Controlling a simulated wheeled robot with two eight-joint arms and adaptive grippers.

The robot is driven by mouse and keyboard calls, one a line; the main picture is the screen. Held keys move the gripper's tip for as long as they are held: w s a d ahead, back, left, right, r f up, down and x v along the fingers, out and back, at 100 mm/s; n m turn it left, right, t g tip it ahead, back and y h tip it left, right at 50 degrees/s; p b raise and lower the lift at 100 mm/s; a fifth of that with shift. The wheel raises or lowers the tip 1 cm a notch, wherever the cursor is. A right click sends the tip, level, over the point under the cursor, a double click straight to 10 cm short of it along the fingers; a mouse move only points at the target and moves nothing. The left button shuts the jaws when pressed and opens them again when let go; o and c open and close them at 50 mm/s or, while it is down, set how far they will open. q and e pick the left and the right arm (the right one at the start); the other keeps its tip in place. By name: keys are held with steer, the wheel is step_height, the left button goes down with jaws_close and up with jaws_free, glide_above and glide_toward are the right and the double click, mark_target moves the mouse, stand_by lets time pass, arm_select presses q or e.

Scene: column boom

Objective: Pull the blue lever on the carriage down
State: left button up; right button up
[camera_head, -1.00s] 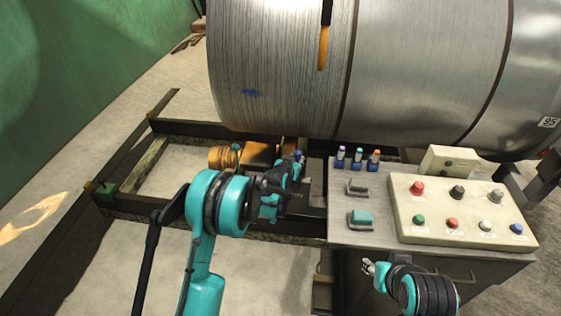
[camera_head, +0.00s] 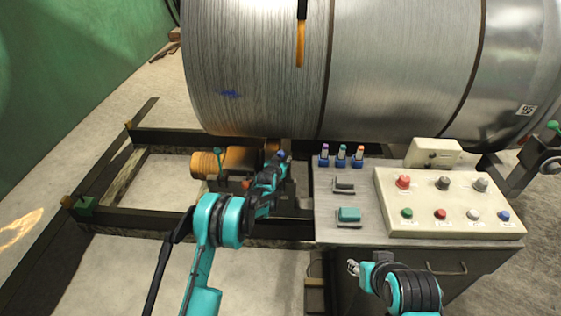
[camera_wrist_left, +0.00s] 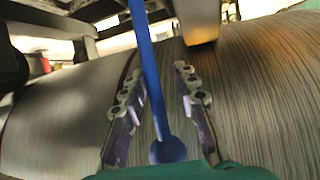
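The blue lever (camera_wrist_left: 149,70) is a straight blue rod with a round blue knob (camera_wrist_left: 168,150) in the left wrist view. My left gripper (camera_wrist_left: 160,72) is open, one finger on each side of the lever. The knob lies between the fingers, near their bases, with a visible gap to each. In the head view the left gripper (camera_head: 280,165) is beside the carriage (camera_head: 240,160), which has an orange motor. A small blue spot, apparently the knob, shows at its tips. My right gripper (camera_head: 353,268) is low in front of the control desk, too small to read.
A large metal-wound drum (camera_head: 260,70) fills the back. The control desk (camera_head: 345,230) at right carries a button panel (camera_head: 450,190), a teal-capped lever (camera_head: 349,214) and several small coloured-top switches (camera_head: 341,153). Dark rails (camera_head: 160,220) run at left, with bare floor in front.

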arm_select(q)
jaws_close()
steer(key=s+t, duration=0.2)
steer(key=shift+s+a+r+t, duration=0.15)
steer(key=shift+s+r+t, duration=0.15)
steer(key=shift+r+t, duration=0.1)
jaws_free()
steer(key=shift+a+f, duration=0.1)
steer(key=shift+a, duration=0.05)
steer(key=shift+h, duration=0.3)
